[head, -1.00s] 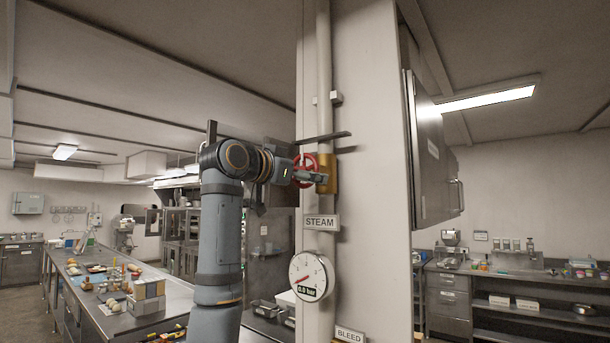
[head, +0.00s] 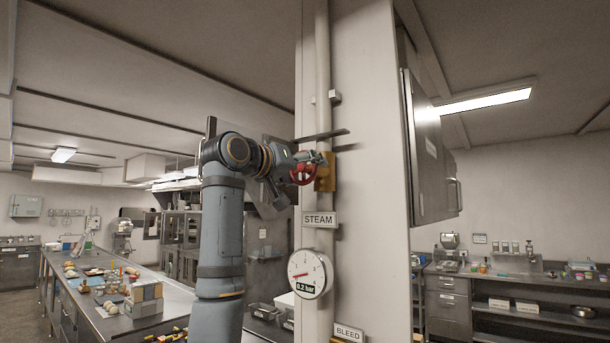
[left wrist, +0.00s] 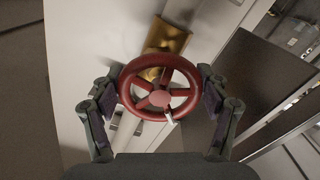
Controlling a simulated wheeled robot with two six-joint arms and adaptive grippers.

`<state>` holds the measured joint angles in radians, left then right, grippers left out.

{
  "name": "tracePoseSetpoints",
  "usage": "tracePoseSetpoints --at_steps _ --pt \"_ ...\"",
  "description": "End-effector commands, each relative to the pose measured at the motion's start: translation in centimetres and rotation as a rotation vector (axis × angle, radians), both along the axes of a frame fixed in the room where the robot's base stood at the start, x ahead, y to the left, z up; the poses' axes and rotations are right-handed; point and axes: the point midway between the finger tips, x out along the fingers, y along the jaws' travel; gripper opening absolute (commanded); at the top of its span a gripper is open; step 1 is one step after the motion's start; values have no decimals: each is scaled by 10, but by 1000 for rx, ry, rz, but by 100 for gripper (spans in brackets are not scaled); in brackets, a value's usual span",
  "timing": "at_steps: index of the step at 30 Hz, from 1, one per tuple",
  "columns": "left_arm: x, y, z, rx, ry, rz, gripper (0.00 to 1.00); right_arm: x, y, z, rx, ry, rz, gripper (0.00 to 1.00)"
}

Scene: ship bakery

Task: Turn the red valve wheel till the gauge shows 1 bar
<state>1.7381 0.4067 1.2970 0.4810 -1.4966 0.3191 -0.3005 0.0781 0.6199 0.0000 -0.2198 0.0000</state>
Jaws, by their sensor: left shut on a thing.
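The red valve wheel (head: 303,175) sits on a brass valve body (head: 325,172) on the white column, above the STEAM sign (head: 319,219). My left gripper (head: 312,160) is shut on the wheel. In the left wrist view, the wheel (left wrist: 160,98) lies between the two fingers of the gripper (left wrist: 162,86), one at each side of the rim. The round gauge (head: 307,272) below the sign has a red needle pointing left, and its display appears to read 0.2 bar. My right gripper is not in view.
A dark flat bar (head: 320,136) juts out just above the wheel. A BLEED sign (head: 348,333) is low on the column. A grey wall cabinet (head: 430,155) hangs on the column's right side. A long steel counter (head: 175,299) with food items stands at left.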

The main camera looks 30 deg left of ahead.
Motion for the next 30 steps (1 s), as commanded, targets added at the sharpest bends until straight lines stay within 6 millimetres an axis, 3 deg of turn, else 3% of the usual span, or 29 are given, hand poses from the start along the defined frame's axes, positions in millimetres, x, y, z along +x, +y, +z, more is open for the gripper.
tracePoseSetpoints --at_steps 12,29,30 --pt "-1 0 3 -185 7 2 44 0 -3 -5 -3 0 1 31" --pt "-2 0 4 -213 7 3 44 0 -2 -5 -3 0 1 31" --pt "-2 0 4 -213 7 3 78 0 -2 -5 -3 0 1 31"
